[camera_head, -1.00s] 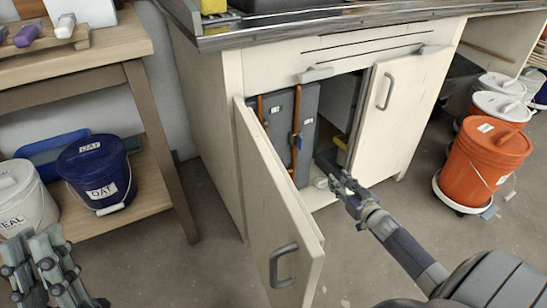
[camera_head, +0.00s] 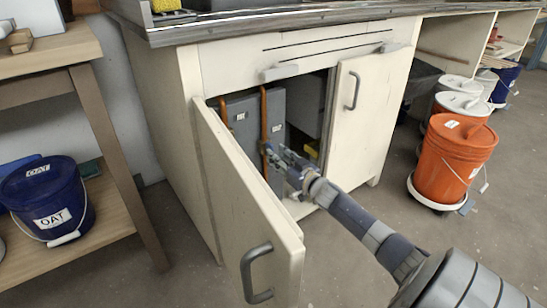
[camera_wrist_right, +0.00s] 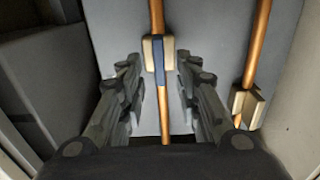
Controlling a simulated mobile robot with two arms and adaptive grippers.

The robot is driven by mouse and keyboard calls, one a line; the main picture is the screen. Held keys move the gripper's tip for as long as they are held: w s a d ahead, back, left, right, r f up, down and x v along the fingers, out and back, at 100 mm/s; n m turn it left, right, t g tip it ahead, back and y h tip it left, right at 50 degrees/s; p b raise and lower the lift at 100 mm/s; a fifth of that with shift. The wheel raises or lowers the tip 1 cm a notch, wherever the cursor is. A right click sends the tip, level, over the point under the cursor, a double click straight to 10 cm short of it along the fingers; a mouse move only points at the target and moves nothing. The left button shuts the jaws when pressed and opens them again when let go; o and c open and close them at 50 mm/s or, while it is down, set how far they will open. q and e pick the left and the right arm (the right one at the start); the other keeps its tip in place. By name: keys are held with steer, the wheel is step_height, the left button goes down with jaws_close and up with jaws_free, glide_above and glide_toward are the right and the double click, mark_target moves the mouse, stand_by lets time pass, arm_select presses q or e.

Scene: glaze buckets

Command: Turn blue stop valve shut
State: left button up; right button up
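The blue stop valve (camera_wrist_right: 158,60) shows in the right wrist view. It has a brass-coloured body on an upright copper pipe, and its blue lever lies in line with the pipe. My right gripper (camera_wrist_right: 157,68) is open, with one finger on each side of the pipe and valve. Contact with the lever cannot be told. In the head view my right gripper (camera_head: 272,152) reaches into the open cabinet, at the copper pipe (camera_head: 263,115), and largely hides the valve. My left gripper is not in view.
A second copper pipe with a brass fitting (camera_wrist_right: 248,105) stands to the right in the wrist view. The open cabinet door (camera_head: 245,205) is left of my right arm, the other door (camera_head: 368,115) right of it.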

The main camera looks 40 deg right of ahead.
steer(key=shift+w+d+b, duration=0.15)
steer(key=shift+w+b, duration=0.35)
steer(key=shift+w, duration=0.95)
jaws_close()
